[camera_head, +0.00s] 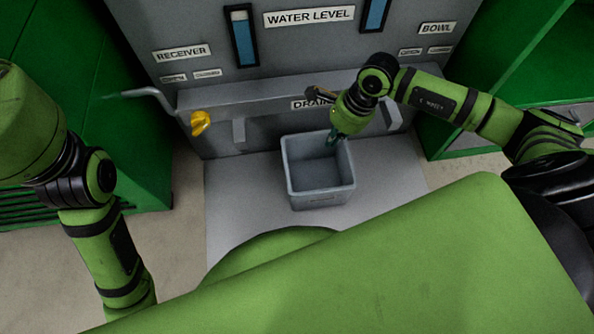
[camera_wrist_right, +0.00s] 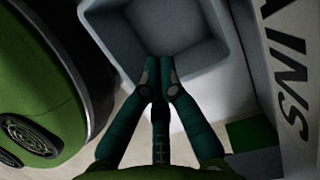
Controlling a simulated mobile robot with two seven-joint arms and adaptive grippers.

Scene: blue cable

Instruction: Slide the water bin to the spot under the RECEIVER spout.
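The water bin (camera_head: 318,190) is a grey, open-topped square box, upright on the pale floor plate below the DRAIN label (camera_head: 312,103). It looks empty. The bent grey pipe (camera_head: 150,93) under the RECEIVER label (camera_head: 182,53) sticks out to the left of the bin, clear of it. My right gripper (camera_head: 335,138) points down at the bin's back right rim. In the right wrist view my right gripper (camera_wrist_right: 161,66) has its fingertips together over the bin (camera_wrist_right: 165,25); I see no wall clearly pinched between them. My left gripper is out of view.
A yellow valve handle (camera_head: 201,122) is on the grey panel left of the bin. A dark brownish handle (camera_head: 320,92) sits above the bin. The floor plate (camera_head: 240,200) left of the bin is free. Green cabinets (camera_head: 130,120) stand on both sides.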

